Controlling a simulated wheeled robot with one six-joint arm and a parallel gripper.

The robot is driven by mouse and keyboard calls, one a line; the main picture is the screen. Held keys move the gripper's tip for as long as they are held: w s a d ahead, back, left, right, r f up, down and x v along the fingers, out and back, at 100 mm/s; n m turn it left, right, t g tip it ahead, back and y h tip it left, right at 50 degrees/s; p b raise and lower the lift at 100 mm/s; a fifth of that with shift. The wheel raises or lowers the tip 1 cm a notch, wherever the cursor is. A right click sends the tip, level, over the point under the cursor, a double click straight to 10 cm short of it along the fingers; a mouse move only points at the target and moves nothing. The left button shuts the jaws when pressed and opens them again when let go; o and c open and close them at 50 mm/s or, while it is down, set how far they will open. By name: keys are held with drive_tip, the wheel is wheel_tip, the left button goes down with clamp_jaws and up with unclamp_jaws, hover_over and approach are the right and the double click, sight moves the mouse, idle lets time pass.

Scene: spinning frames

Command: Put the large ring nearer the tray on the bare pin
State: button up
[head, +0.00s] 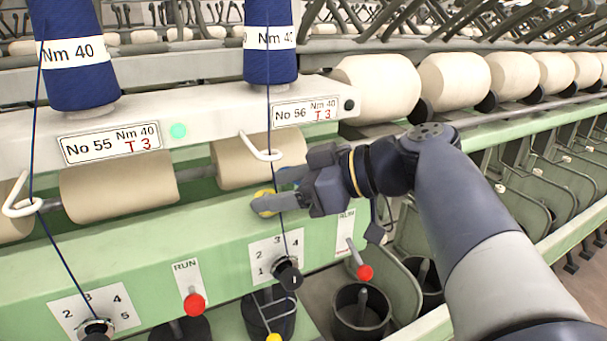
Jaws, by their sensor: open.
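My gripper (272,192) reaches in from the right over the green front rail, just below the cream roller under the No 56 plate. Its jaws are open, with a small yellow patch at the fingertips; I cannot tell whether that is a ring or part of the fingers. I cannot make out a large ring, a tray or a bare pin for certain in the head view. My wrist and arm hide part of the rail and the frame on the right.
Blue yarn cones (270,65) stand on a white beam (215,118). Blue threads run down past white guide hooks. Red-knobbed levers (194,304) and black dials (288,276) project from the green rail (120,247). Dark cans (360,310) stand below. Large cream rolls (455,82) line the back right.

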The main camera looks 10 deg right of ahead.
drive_tip(key=b+v, duration=0.1)
drive_tip(key=v, duration=0.9)
drive_tip(key=shift+f, duration=0.1)
drive_tip(key=shift+x, duration=2.25)
drive_tip(key=shift+p, duration=0.35)
